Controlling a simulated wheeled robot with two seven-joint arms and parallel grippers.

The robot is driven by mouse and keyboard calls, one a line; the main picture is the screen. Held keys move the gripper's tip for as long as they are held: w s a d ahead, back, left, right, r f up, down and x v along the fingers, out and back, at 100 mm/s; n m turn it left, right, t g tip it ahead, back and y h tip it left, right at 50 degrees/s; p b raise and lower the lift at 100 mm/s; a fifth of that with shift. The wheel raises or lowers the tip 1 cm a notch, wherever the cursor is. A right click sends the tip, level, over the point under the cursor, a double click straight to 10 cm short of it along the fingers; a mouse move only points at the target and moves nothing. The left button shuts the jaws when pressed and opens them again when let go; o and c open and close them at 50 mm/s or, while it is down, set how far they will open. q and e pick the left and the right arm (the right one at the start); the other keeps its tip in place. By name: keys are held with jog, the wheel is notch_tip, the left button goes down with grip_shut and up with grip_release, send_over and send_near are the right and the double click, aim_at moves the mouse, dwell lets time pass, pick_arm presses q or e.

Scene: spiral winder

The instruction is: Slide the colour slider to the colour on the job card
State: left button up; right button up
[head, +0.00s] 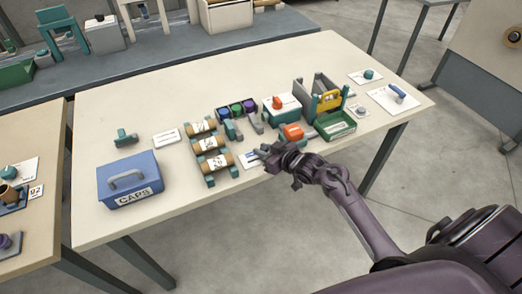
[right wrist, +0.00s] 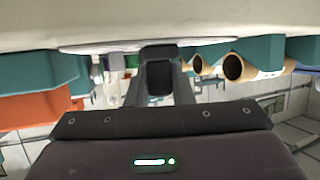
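My right gripper (head: 274,158) reaches in over the front edge of the table, close to the tabletop. It partly covers a white plate with a small teal-blue part (head: 251,156). I cannot tell whether it touches that part. In the right wrist view its dark fingers (right wrist: 158,75) show close together, and their gap is not clear. A dark tray (head: 236,108) holds purple and green round pieces. A white card (head: 167,138) lies left of the three brown rolls (head: 210,143); its print is too small to read. I cannot tell which part is the colour slider. My left gripper is out of view.
A blue CAPS box (head: 130,180) stands at the front left.

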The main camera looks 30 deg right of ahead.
jog(key=o, duration=0.5)
jog(key=shift+c, duration=0.2)
jog(key=v, duration=0.7)
jog(key=shift+s+b, duration=0.35)
jog(key=shift+s, duration=0.05)
jog(key=shift+d+r, duration=0.1)
jog(key=shift+d, duration=0.05)
